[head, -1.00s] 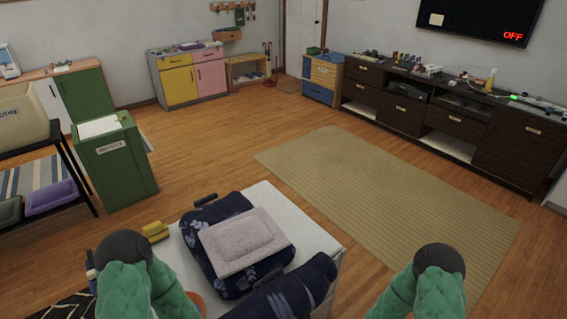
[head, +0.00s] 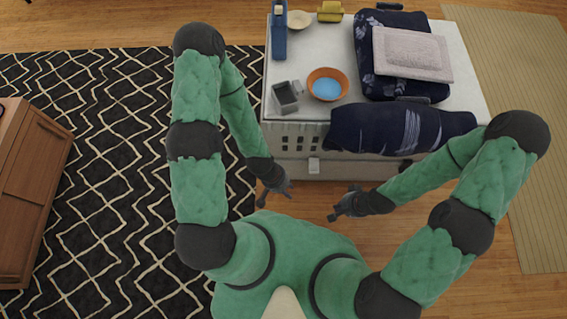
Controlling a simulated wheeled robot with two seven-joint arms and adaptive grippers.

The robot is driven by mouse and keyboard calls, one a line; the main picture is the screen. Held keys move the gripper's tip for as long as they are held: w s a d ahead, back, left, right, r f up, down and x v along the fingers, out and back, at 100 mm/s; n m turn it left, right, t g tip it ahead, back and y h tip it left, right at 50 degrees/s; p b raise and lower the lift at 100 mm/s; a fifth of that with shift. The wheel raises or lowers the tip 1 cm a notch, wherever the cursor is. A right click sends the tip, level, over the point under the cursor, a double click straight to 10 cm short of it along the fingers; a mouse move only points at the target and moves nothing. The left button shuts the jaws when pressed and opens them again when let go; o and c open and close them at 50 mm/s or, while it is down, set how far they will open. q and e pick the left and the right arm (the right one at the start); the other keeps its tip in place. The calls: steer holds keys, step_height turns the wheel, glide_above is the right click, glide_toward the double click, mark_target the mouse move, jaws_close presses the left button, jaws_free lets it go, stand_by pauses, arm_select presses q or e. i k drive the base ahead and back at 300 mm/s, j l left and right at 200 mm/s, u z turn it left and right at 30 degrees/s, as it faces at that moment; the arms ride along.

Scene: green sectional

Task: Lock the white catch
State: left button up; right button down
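A small white catch (head: 314,165) shows on the front face of the white chest (head: 287,131), below a row of dark slots. Whether it is locked cannot be told at this size. My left gripper (head: 275,194) is below and left of the catch in the head view, apart from it, with its fingers spread and empty. My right gripper (head: 340,207) is below and right of the catch, also apart from it, its fingers spread with nothing visible between them.
On the chest are an orange bowl (head: 328,84), a grey square container (head: 286,96), a blue upright item (head: 279,35), a rolled dark cloth (head: 402,128) overhanging the front, and a dark bag (head: 405,88) under a pale pad (head: 411,54). A patterned rug (head: 95,175) lies left.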

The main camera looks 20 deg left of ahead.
mark_target(314, 163)
steer(key=k+j+u, duration=0.15)
steer(key=j, duration=0.2)
steer(key=k+j+u, duration=0.15)
steer(key=j, duration=0.25)
steer(key=j+u, duration=0.15)
steer(key=j, duration=0.25)
steer(key=k, duration=0.05)
